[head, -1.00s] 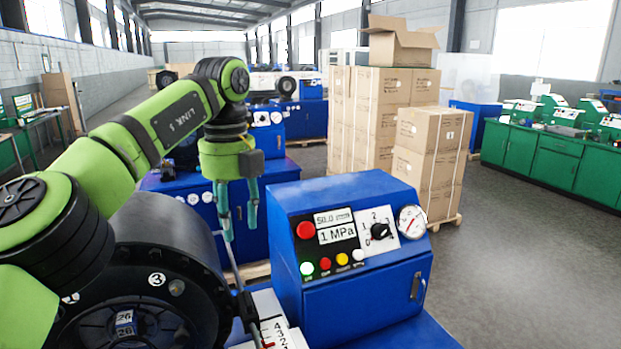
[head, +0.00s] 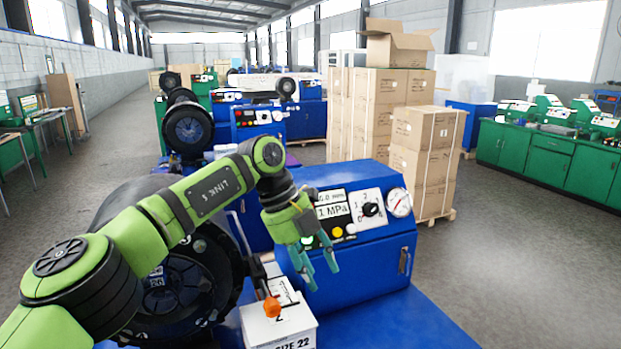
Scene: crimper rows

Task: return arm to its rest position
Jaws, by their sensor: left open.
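My left arm, green and black, comes in from the lower left in the head view. Its gripper (head: 319,272) is open, with teal fingers pointing down and nothing between them. It hangs in front of the blue control box (head: 360,263) and hides part of its buttons. The black crimper head (head: 180,285) stands behind and below the arm, which covers part of it. A lever with an orange knob (head: 272,307) stands left of and below the fingers, apart from them. My right gripper is not in view.
A white box marked SIZE 22 (head: 280,328) sits at the bottom beside the crimper. Stacked cartons (head: 424,150) stand behind the control box. Green cabinets (head: 555,154) line the right side. More crimpers (head: 187,130) stand farther back. The floor at right is clear.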

